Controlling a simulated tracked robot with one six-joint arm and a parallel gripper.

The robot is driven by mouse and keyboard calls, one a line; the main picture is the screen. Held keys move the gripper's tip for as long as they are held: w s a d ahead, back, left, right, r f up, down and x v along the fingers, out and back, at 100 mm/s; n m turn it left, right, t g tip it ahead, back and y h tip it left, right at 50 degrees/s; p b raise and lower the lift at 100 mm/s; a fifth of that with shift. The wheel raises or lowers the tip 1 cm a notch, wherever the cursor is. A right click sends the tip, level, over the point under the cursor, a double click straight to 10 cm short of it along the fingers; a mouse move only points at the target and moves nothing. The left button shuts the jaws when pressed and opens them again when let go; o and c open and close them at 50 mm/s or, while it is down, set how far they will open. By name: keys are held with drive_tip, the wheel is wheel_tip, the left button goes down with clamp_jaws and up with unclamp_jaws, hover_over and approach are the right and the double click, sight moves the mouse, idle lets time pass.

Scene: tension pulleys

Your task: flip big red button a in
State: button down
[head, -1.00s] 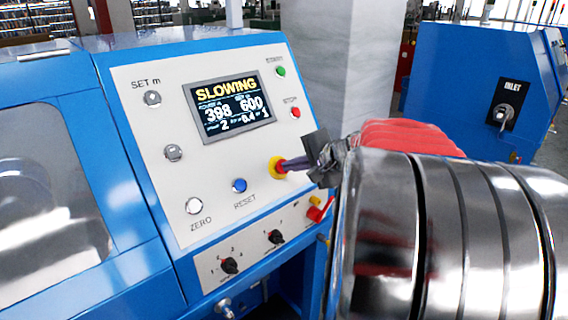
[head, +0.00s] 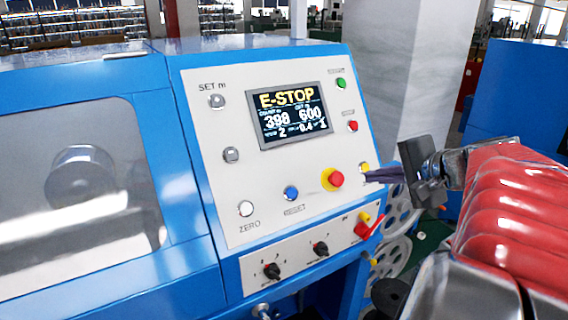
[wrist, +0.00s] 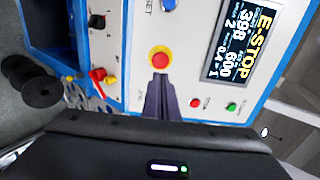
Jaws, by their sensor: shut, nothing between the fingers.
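The big red button (head: 335,179) is a round red cap on a yellow ring, low on the right part of the white control panel (head: 215,185). In the wrist view, the red button (wrist: 160,60) sits just beyond my fingertips. My gripper (head: 368,176) is shut and empty, its dark fingers pointing at the panel. In the head view its tips are a little right of the button, with a gap in the picture. The wrist view shows my gripper (wrist: 160,78) close in front of the button; the depth gap is hard to judge. The display (head: 290,113) reads E-STOP.
A blue RESET button (head: 291,193) and white ZERO button (head: 246,208) lie to the left. A small yellow button (head: 364,168) is beside my fingertips. A red lever switch (head: 367,227) and black knobs (head: 272,271) sit below. Grey reels (head: 392,255) stand at right.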

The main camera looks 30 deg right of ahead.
drive_tip(key=shift+v, duration=1.3)
